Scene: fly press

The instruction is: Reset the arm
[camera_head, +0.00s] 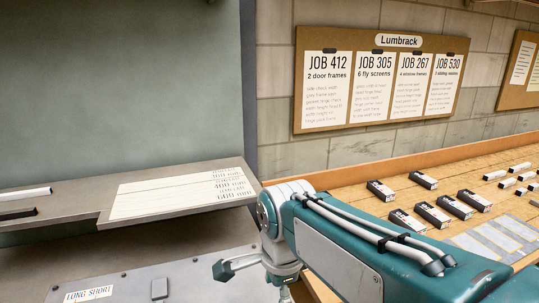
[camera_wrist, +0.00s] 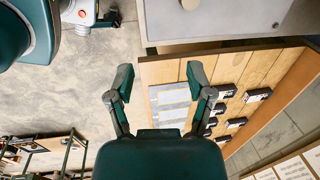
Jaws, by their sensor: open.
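My arm (camera_head: 370,255) crosses the lower right of the head view, over the front of the wooden bench. My gripper (camera_wrist: 161,80) shows in the wrist view with its two fingers spread and nothing between them. Behind the fingers in that view lie the bench's left edge and grey floor. I cannot tell the gripper's fingers clearly in the head view.
The wooden bench (camera_head: 350,181) carries several dark boxes (camera_head: 432,214), white pieces and a pale sheet (camera_head: 490,240). A grey machine shelf (camera_head: 85,205) with a printed size label stands at left. A Lumbrack job board (camera_head: 380,80) hangs on the wall.

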